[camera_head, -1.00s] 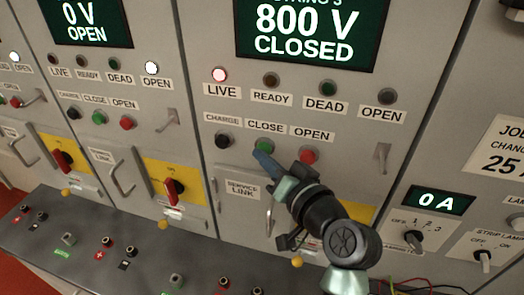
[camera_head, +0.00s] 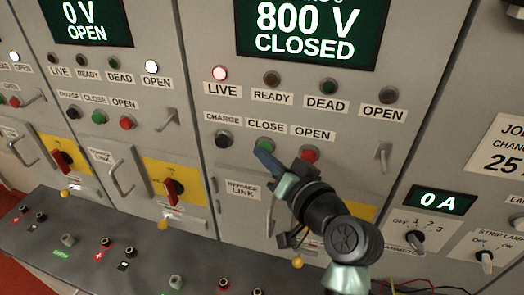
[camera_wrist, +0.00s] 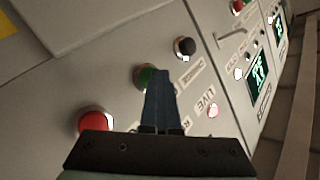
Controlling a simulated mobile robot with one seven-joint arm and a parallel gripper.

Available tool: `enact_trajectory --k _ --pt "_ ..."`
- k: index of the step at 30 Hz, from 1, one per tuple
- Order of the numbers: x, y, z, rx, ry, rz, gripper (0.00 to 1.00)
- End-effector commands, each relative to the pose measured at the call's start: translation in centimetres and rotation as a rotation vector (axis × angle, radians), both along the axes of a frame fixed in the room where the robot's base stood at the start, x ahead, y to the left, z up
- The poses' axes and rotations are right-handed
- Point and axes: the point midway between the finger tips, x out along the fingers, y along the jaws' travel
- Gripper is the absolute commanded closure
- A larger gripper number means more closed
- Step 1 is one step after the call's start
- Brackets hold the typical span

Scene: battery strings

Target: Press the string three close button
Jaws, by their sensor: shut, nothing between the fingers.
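The string three panel display (camera_head: 306,30) reads 800 V CLOSED. Its LIVE lamp (camera_head: 220,73) is lit. The green CLOSE button (camera_head: 265,146) sits between the black CHARGE button (camera_head: 223,139) and the red OPEN button (camera_head: 309,155). My gripper (camera_head: 265,158) is shut and empty, its blue fingertips at the lower edge of the green button. In the wrist view the fingers (camera_wrist: 158,95) overlap part of the green button (camera_wrist: 146,76); whether they touch it I cannot tell. The red button (camera_wrist: 95,121) and black button (camera_wrist: 185,47) stand clear on either side.
A door handle (camera_head: 383,158) is at the right of the panel. The service link label (camera_head: 243,190) is below the buttons. A neighbouring panel to the left has a red switch (camera_head: 172,190) on yellow. A grey ledge (camera_head: 130,266) runs along the bottom.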

Motion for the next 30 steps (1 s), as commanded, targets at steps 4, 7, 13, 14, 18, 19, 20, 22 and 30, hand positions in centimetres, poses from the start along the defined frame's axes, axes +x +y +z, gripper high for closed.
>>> enact_trajectory --k 4,7,13,14,18,19,20,22,30 --pt "0.0 -0.3 0.1 0.0 -0.002 -0.008 1.0" --pt "-0.1 -0.3 0.0 0.0 -0.001 -0.007 1.0" --pt "-1.7 0.3 0.0 0.0 0.001 -0.007 1.0" --pt "-1.9 0.4 -0.1 -0.001 0.002 -0.006 1.0" --pt "-3.3 0.9 -0.1 0.0 0.002 -0.004 1.0" --pt "-3.6 1.0 -0.1 0.0 0.003 -0.003 1.0" --pt "-3.9 1.1 -0.1 -0.001 0.002 -0.003 1.0" --pt "-4.6 1.3 -0.1 0.0 0.003 -0.002 1.0" --pt "-5.8 1.8 -0.1 0.0 0.002 -0.001 1.0"
